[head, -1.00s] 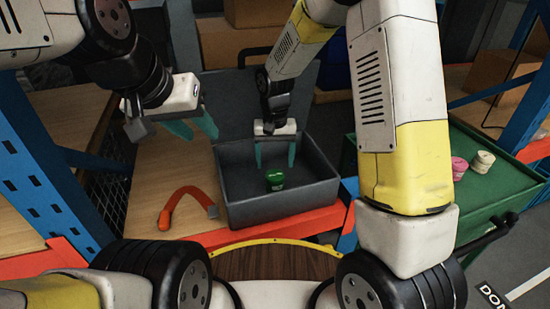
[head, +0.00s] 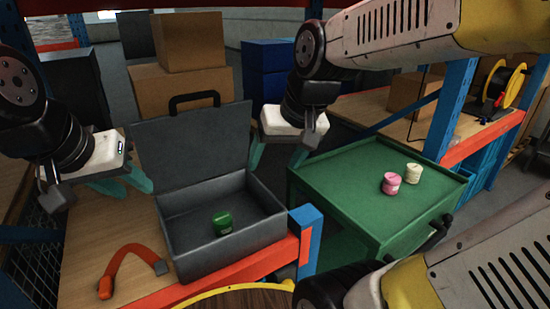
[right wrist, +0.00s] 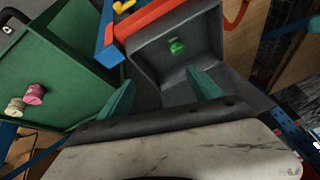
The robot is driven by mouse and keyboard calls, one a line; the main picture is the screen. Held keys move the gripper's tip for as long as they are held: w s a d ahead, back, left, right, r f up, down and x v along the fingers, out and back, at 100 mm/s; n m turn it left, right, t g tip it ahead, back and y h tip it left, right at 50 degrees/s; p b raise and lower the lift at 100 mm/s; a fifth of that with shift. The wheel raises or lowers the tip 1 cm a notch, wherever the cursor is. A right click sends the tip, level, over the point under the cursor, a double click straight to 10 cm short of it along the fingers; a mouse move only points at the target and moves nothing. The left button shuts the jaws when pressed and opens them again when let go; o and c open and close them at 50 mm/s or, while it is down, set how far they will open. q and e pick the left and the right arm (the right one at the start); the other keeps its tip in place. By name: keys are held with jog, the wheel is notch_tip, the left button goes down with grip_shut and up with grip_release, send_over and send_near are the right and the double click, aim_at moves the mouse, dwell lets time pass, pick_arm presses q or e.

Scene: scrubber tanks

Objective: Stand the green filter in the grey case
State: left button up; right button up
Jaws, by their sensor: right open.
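The green filter (head: 222,222) is on the floor of the open grey case (head: 187,272), near its front wall, and appears upright. It also shows in the right wrist view (right wrist: 176,46), inside the case (right wrist: 150,72) and clear of my fingers. My right gripper (head: 277,160) is open and empty, beyond and right of the case's back right corner. It shows open in the right wrist view (right wrist: 163,88) too. My left gripper (head: 134,186) is left of the case, with its teal fingers apart and nothing between them.
The case's lid (head: 190,150) stands raised at the back. An orange-handled tool (head: 118,266) lies on the wooden bench left of the case. A green cart (head: 345,190) on the right holds a pink filter (head: 391,183) and a cream filter (head: 413,173). Cardboard boxes (head: 180,95) stand behind.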

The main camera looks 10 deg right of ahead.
jog(key=shift+t, duration=0.6)
jog(key=s, duration=0.1)
jog(key=s+d, duration=0.1)
jog(key=s+r, duration=0.1)
jog(key=s, duration=0.1)
jog(key=shift+d, duration=0.15)
dwell(0.4)
